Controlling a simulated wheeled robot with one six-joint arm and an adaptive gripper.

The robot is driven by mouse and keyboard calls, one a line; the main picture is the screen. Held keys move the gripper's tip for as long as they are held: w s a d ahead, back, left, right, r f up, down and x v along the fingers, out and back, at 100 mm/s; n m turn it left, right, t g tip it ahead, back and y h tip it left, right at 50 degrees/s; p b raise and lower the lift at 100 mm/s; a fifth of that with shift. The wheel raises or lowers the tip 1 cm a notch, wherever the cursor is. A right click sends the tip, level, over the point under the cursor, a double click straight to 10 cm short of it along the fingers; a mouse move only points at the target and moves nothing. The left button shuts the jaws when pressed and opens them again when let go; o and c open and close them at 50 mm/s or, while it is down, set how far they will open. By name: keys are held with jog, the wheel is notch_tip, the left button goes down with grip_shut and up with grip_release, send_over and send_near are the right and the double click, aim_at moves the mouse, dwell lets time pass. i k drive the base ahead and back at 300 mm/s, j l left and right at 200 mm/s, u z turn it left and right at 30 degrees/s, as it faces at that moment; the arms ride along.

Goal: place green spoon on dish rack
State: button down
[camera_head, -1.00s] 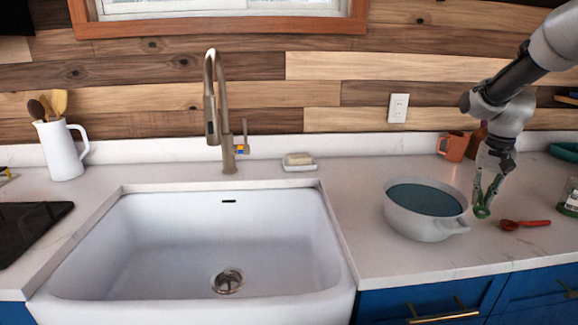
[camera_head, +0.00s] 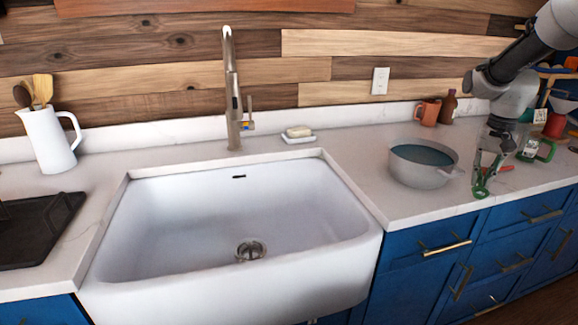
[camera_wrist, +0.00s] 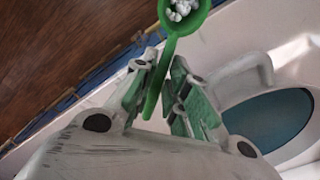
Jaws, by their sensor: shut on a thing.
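My gripper (camera_head: 484,178) is shut on the green spoon (camera_head: 481,191) above the counter's front edge, right of a bowl. In the wrist view, the fingers (camera_wrist: 158,92) pinch the handle of the green spoon (camera_wrist: 169,48). Its bowl points away from the palm, with white patches showing in it and its top cut off by the frame. A black, tray-like thing with a raised edge (camera_head: 37,232) lies on the counter at the far left, partly out of frame. I cannot tell for certain whether it is the dish rack.
A white sink (camera_head: 200,225) with a tall faucet (camera_head: 232,95) lies between. A grey-white pot (camera_head: 420,174) stands close left of my gripper. A white pitcher (camera_head: 48,142) holds utensils at left. A red spoon (camera_head: 507,168), an orange mug (camera_head: 428,112) and a brown bottle (camera_head: 448,107) are at right.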

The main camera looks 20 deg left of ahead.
aim_at(22, 235)
jog(key=k+j, duration=0.2)
jog(key=j, duration=0.15)
jog(key=k+j, duration=0.2)
jog(key=j+u, duration=0.25)
jog(key=j, duration=0.25)
jog(key=i+j+u, duration=0.1)
jog(key=j+u, duration=0.15)
jog(key=j, duration=0.25)
jog(key=i+j+u, duration=0.1)
jog(key=j+u, duration=0.15)
jog(key=j, duration=0.25)
